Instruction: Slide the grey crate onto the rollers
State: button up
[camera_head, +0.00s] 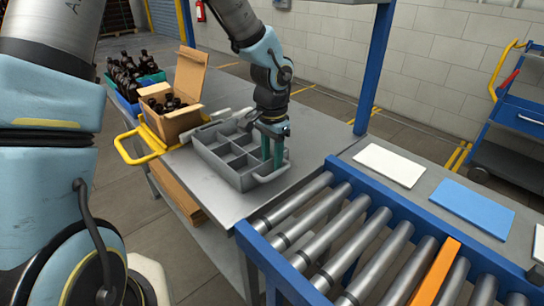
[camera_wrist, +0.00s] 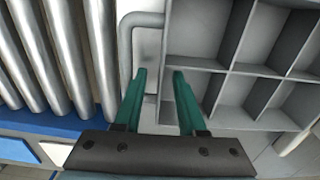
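The grey crate (camera_head: 222,171) sits on the metal table (camera_head: 306,160), short of the rollers. It is divided into several compartments that look empty, and a loop handle (camera_head: 271,174) is on its roller-facing end. My gripper (camera_head: 272,164) points down at that end. In the wrist view, its two green fingers (camera_wrist: 158,74) stand apart, with the crate's end wall between or below them; contact cannot be told. The handle (camera_wrist: 125,48) shows left of the fingers and the crate (camera_wrist: 198,63) to the right. The rollers (camera_head: 343,242) lie in a blue frame at the table's right end.
An open cardboard box (camera_head: 178,122) of dark bottles stands behind the crate, near a yellow handle (camera_head: 140,150). More bottles fill crates (camera_head: 125,98) at the far left. One roller-bed bar is orange (camera_head: 435,272). White (camera_head: 389,165) and blue (camera_head: 472,207) panels lie beyond the rollers.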

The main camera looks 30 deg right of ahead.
jog(key=shift+c, duration=0.2)
grip_shut()
dwell(1.1)
